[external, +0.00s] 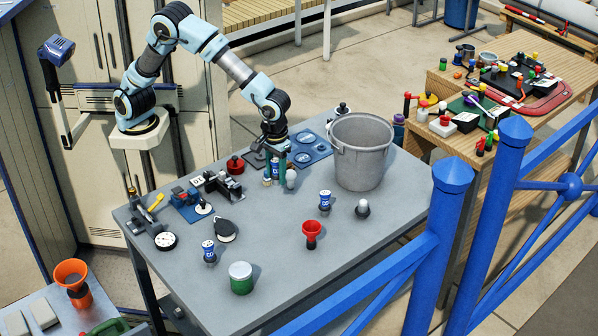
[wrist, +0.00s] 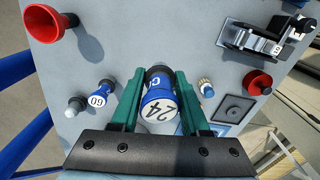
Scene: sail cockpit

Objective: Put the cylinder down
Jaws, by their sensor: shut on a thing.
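The cylinder (wrist: 160,108) is blue and white, with "24" on its near end, and sits between the two green fingers of my gripper (wrist: 160,78) in the wrist view. My gripper is shut on it. In the external view, my gripper (external: 275,168) points down over the back middle of the grey table (external: 270,225). The cylinder shows there only as a small blue and white patch between the fingers. I cannot tell whether its base touches the table.
A grey bucket (external: 360,155) stands to the right of my gripper. A white-topped piece (external: 291,178) is close on its right. Black devices (external: 222,185) lie left.

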